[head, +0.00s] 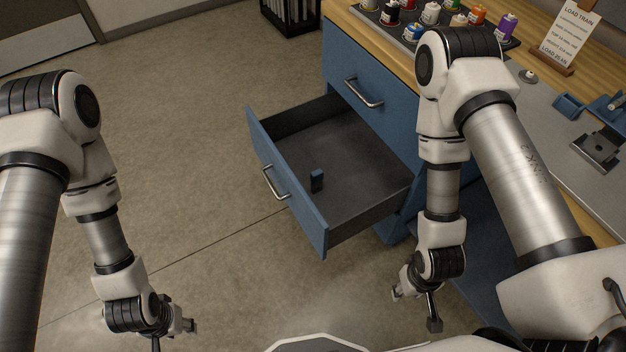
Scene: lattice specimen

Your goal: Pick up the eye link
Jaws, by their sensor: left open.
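A small dark blue upright piece (317,181) stands on the floor of the open drawer; I cannot tell for certain whether it is the eye link. The blue drawer (290,188) is pulled out from the cabinet. My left gripper (175,336) is at the bottom left, open and empty, well away from the drawer and partly cut off by the picture's edge. My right gripper (416,310) hangs right of and below the drawer, its fingers spread with nothing between them.
The wooden bench top (395,48) carries a rack of coloured bottles (430,14), a "LOAD TRAIN" card (571,35), blue parts (568,106) and a metal fixture (597,150). The cabinet has another drawer, closed, with a handle (364,93). Open floor lies left of the drawer.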

